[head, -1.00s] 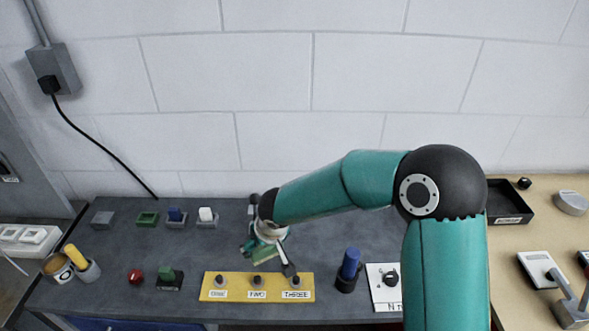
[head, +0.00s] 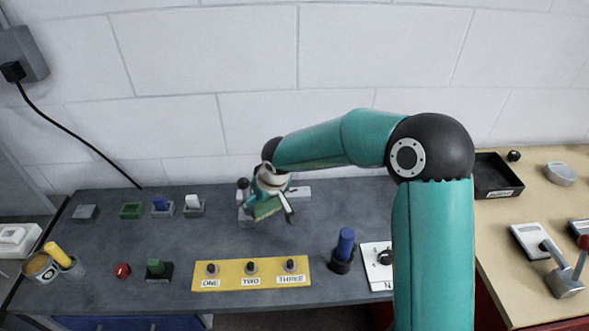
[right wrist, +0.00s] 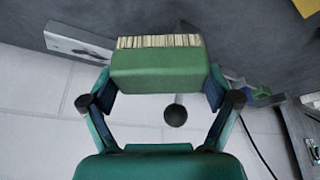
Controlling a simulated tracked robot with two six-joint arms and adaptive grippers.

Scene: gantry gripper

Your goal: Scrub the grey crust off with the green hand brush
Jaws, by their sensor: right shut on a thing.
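The green hand brush (right wrist: 158,72) is gripped across its body in the right wrist view, with its pale bristles pointing away from the gripper. In the head view the brush (head: 265,209) shows as a small green block. My right gripper (head: 270,203) is shut on it, toward the back middle of the dark workbench. In the right wrist view the fingers of the gripper (right wrist: 158,88) press on both ends of the brush. A pale grey plate (head: 300,193) shows partly behind the gripper. I cannot make out a grey crust. My left gripper is not in view.
A yellow panel (head: 230,269) labelled ONE, TWO, THREE lies in front of the gripper. A blue-handled thing (head: 345,243) stands to its right. The wall (head: 250,60) closes off the back.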

